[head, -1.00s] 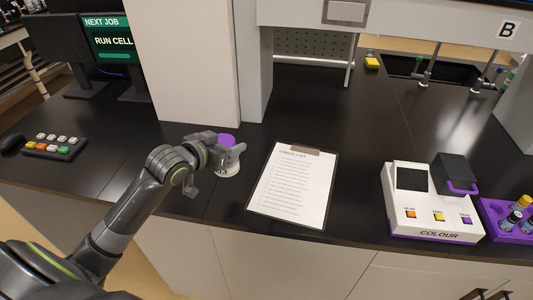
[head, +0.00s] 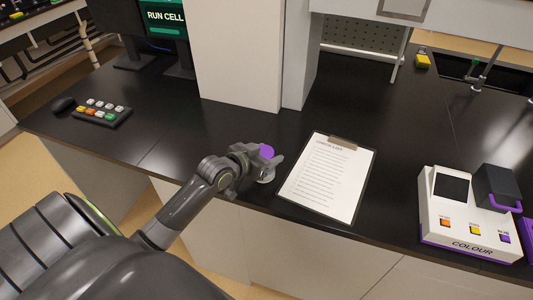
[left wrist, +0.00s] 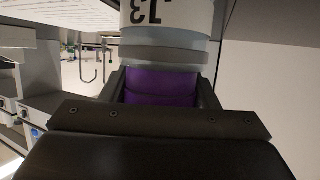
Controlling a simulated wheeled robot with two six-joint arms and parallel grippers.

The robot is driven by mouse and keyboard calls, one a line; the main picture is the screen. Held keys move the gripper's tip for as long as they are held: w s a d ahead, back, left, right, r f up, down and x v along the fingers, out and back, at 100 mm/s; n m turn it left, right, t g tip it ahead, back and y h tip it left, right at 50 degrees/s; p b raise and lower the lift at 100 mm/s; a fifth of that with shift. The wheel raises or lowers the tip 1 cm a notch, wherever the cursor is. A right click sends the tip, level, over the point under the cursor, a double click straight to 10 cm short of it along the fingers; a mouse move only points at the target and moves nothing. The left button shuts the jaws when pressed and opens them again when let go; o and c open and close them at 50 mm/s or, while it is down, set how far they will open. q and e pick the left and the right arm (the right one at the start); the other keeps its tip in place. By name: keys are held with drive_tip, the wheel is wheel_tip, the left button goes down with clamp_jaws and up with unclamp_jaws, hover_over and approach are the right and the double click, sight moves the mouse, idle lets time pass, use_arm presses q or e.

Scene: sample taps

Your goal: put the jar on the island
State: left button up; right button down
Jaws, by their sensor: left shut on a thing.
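The jar has a purple lid (head: 266,151) and a pale body (head: 267,178). My left gripper (head: 262,165) is shut on the jar over the black counter (head: 225,125), left of the clipboard. In the left wrist view the jar (left wrist: 170,18) shows close up, its white label with black characters upside down, and its purple lid (left wrist: 160,85) lies between the fingers. I cannot tell whether the jar's base touches the counter. My right gripper is out of view. No island can be made out for certain.
A clipboard with a paper list (head: 328,178) lies right of the jar. A white colour machine (head: 470,215) stands further right. A button panel (head: 102,112) and mouse (head: 63,104) lie at left. A white pillar (head: 240,50) rises behind. Floor shows at far left.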

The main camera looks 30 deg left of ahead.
use_arm(q)
drive_tip(key=o, duration=1.4)
drive_tip(key=shift+f, duration=0.1)
drive_tip(key=shift+r, duration=0.2)
drive_tip(key=shift+s+a, duration=0.1)
drive_tip(key=shift+s, duration=0.15)
drive_tip(key=v, duration=1.1)
drive_tip(key=shift+s+r, duration=0.2)
drive_tip(key=shift+f, duration=0.1)
